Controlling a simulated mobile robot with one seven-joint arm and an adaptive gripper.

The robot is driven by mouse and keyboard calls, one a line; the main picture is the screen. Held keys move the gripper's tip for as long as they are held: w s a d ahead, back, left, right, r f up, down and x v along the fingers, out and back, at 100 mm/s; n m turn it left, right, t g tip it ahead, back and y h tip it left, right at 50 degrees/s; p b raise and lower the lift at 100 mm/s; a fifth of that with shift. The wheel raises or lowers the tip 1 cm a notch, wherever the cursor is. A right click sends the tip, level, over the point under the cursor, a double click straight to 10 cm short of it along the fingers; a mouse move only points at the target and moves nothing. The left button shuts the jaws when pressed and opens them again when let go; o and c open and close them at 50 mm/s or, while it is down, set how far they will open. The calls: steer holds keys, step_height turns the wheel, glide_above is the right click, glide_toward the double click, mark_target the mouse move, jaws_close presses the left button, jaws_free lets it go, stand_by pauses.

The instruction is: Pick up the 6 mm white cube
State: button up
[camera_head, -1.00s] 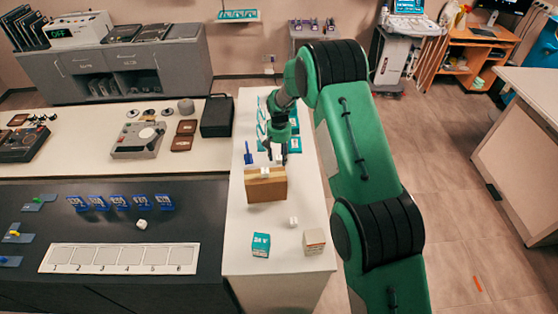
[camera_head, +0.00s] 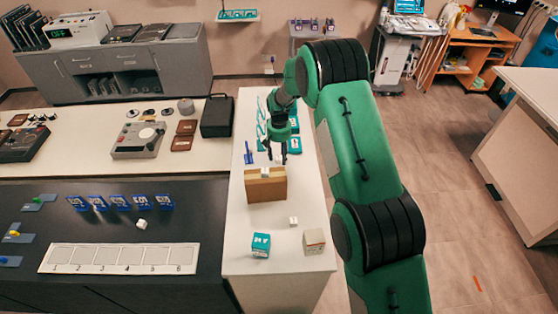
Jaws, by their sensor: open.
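Small white cubes show in several places, and their sizes cannot be read. One pale cube (camera_head: 265,172) sits on top of the brown box (camera_head: 266,190), one (camera_head: 293,221) stands on the white table (camera_head: 240,255) in front of that box, and one (camera_head: 142,224) lies on the dark bench. Which is the 6 mm cube I cannot tell. My gripper (camera_head: 276,158) points down at the far edge of the brown box, just behind and right of the cube on it. Its jaws are open. A small pale patch shows by the fingers, too small to identify.
A teal box (camera_head: 261,245) and a white-and-brown box (camera_head: 314,241) stand near the table's front. A blue item (camera_head: 249,153) is left of my gripper. Teal items lie behind it. The dark bench (camera_head: 100,222) holds blue labelled stands and a numbered strip (camera_head: 118,258).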

step_height(320, 180, up, 13)
steer(key=shift+s+r, duration=0.15)
stand_by(0.6)
steer(key=b, duration=0.4)
steer(key=shift+w+f, duration=0.2)
steer(key=shift+f, duration=0.2)
steer(key=shift+b, duration=1.2)
steer(key=shift+r+b, duration=0.15)
steer(key=shift+b, duration=0.3)
glide_above(279, 157)
steer(key=shift+s+f+b, duration=0.1)
steer(key=shift+f+b, duration=0.35)
steer(key=shift+f, duration=3.85)
